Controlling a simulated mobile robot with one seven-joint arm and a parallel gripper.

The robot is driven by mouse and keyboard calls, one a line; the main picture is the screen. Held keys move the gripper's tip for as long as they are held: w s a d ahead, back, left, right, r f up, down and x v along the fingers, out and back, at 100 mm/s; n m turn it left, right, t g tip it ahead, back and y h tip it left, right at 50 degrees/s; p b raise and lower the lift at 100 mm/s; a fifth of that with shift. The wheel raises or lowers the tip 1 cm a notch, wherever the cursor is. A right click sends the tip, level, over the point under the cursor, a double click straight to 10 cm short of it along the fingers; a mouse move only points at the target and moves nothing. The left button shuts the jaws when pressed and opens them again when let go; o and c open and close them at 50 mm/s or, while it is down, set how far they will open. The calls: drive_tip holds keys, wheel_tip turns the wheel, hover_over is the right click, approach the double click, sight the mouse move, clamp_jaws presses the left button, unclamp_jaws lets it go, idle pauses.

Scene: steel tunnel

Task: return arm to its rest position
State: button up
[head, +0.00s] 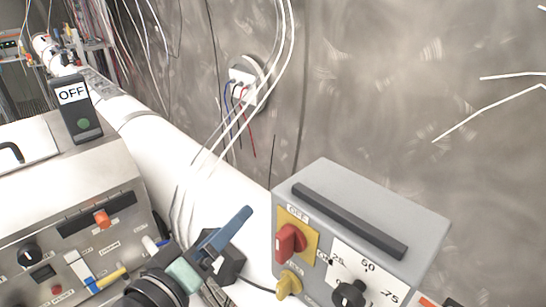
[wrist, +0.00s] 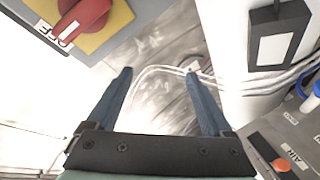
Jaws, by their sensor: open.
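My gripper (head: 234,228) is in the lower middle of the head view, left of a grey control box (head: 370,215). In the wrist view its two blue fingers (wrist: 158,76) stand apart with nothing between them. The gripper is open and empty. In the head view one finger mostly hides the other. The dark wrist of my arm runs down to the bottom edge.
The grey box carries a red rotary switch (head: 289,242) on a yellow plate and a black knob (head: 349,293). White cables (head: 268,80) hang behind along a pipe.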

wheel_tip(320, 180, up, 13)
drive_tip(key=w+d+m+t+y, duration=0.2)
drive_tip(key=w+t+y, duration=0.1)
drive_tip(key=t, duration=0.1)
drive_tip(key=s+d+r+m+t+y, duration=0.1)
drive_tip(key=s+r+t, duration=0.3)
drive_tip(key=r, duration=0.7)
drive_tip(key=s+d+r+m+t+y, duration=0.2)
drive_tip(key=s+d+r+t, duration=0.2)
drive_tip(key=s+r, duration=0.3)
wheel_tip(320, 180, up, 5)
drive_tip(key=shift+s+d+r+t+y, duration=0.15)
drive_tip(key=shift+s+d+t+y, duration=0.15)
drive_tip(key=shift+s+t, duration=0.1)
